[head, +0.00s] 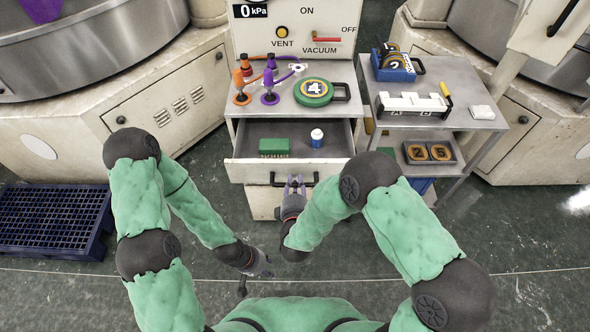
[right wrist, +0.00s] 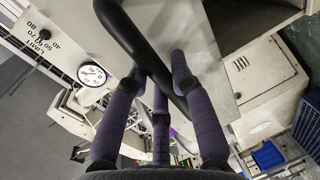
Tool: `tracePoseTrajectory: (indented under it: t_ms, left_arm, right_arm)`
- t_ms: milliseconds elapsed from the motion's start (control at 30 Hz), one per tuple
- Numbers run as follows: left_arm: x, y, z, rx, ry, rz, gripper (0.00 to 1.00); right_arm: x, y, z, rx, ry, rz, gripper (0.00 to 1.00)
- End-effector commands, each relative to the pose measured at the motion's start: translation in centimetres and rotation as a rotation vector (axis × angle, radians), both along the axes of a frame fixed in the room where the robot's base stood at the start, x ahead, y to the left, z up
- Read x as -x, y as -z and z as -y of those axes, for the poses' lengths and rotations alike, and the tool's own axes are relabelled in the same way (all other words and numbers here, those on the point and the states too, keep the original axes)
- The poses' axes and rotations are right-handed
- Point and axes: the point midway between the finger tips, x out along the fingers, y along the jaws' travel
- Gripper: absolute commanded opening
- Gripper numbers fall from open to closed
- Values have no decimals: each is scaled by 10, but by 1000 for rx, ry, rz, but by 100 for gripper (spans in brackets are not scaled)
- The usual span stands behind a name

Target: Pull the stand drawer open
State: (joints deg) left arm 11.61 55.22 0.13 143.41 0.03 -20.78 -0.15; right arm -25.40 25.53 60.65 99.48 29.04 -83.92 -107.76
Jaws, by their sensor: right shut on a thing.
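The stand drawer (head: 240,172) is pulled out under the stand top, and its inside shows. In it lie a green block (head: 274,146) and a small blue bottle with a white cap (head: 317,138). My right gripper (head: 295,182) is at the black drawer handle (head: 308,182) on the drawer's front. In the right wrist view its purple fingers (right wrist: 160,85) are shut around the black handle bar (right wrist: 135,40). My left gripper (head: 264,268) hangs low over the floor, away from the drawer; its fingers are too small to read.
The stand top (head: 245,128) holds orange and purple fittings and a green-yellow disc marked 4 (head: 314,92). A grey side table (head: 440,120) with a blue box stands right. A dark blue pallet (head: 55,220) lies left. The floor before the stand is clear apart from my arms.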

Motion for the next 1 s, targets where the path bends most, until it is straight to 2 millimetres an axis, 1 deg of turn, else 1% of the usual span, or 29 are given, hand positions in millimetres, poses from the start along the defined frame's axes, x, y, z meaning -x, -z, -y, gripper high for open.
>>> tracePoseTrajectory:
  t_ms: [33,200,633,667,700,733,1000]
  left_arm:
    - [0,-3,0,0,0,0,40]
    - [0,-5,0,0,0,0,40]
    - [0,-5,0,0,0,-1,40]
    - [0,-5,0,0,0,-1,40]
    - [0,-5,0,0,0,-1,40]
    - [0,-5,0,0,0,-1,40]
    - [0,-5,0,0,0,-1,40]
  right_arm:
    - [7,0,-1,1,-3,-4,0]
    - [18,1,0,1,-1,-3,0]
    - [21,2,0,0,-1,-3,0]
    - [21,2,0,0,-1,-3,32]
    - [21,2,0,0,-1,-3,43]
    - [21,1,0,0,-1,-3,48]
    - [20,1,0,0,0,-2,48]
